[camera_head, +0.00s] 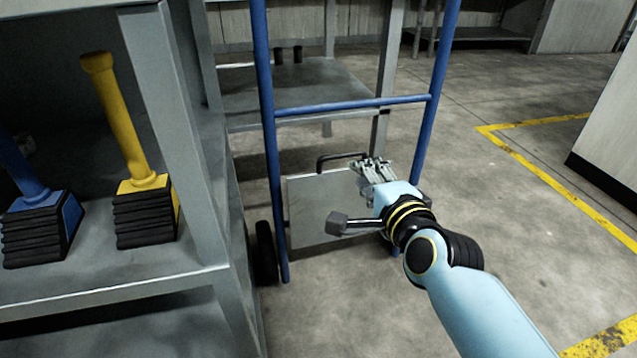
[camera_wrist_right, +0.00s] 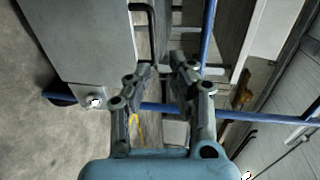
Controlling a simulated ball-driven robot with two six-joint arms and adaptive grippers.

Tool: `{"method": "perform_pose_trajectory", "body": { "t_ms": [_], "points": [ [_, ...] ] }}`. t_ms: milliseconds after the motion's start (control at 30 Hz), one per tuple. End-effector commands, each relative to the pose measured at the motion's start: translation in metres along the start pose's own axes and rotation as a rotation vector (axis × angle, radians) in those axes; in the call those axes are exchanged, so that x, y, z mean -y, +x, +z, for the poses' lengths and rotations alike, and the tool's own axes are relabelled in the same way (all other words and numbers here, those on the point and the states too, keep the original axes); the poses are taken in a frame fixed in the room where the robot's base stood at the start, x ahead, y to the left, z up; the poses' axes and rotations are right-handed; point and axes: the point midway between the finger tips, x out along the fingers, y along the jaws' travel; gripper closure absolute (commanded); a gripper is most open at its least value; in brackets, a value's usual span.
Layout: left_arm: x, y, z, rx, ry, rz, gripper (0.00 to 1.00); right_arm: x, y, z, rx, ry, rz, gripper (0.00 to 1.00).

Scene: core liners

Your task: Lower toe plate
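The toe plate (camera_head: 318,208) is a flat grey panel standing folded up, roughly upright, between the blue uprights of a hand truck (camera_head: 272,150). A dark loop handle (camera_head: 342,157) rises from its top edge. My right gripper (camera_head: 368,163) is at the upper right of the plate, close to the handle. In the right wrist view, the plate (camera_wrist_right: 85,40) fills the upper left and the handle (camera_wrist_right: 153,30) lies just beyond my fingertips (camera_wrist_right: 162,62). The fingers are apart with a gap between them. Contact with the handle cannot be told. My left gripper is not in view.
A grey metal shelf (camera_head: 190,280) stands at the left, holding tools with a yellow handle (camera_head: 122,120) and a blue handle (camera_head: 22,170). A black wheel (camera_head: 264,252) sits beside it. A low grey table (camera_head: 300,85) stands behind the truck. The floor at right is open, with yellow lines (camera_head: 560,175).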

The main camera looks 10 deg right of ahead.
Motion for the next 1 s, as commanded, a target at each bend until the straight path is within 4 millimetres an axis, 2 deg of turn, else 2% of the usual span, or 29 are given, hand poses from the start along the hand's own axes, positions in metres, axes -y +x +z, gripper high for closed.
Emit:
{"method": "perform_pose_trajectory", "body": {
  "t_ms": [33, 200, 367, 500, 800, 1000],
  "points": [
    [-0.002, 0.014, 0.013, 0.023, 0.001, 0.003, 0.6, -0.016, 0.005, 0.001, -0.001, 0.005, 0.003, 0.8],
    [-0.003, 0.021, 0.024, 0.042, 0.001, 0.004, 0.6, -0.017, 0.014, 0.003, -0.001, 0.008, -0.005, 0.8],
    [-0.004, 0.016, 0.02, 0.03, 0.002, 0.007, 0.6, -0.014, 0.034, 0.003, -0.001, 0.005, -0.008, 0.8],
    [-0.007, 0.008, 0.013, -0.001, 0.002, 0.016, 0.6, -0.017, 0.066, 0.002, -0.001, 0.003, -0.006, 0.8],
    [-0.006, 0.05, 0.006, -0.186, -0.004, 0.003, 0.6, -0.018, 0.104, 0.002, -0.001, 0.004, -0.003, 0.8],
    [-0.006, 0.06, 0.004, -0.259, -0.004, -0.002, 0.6, -0.016, 0.116, 0.002, -0.001, 0.004, -0.004, 0.8]
  ]
}}
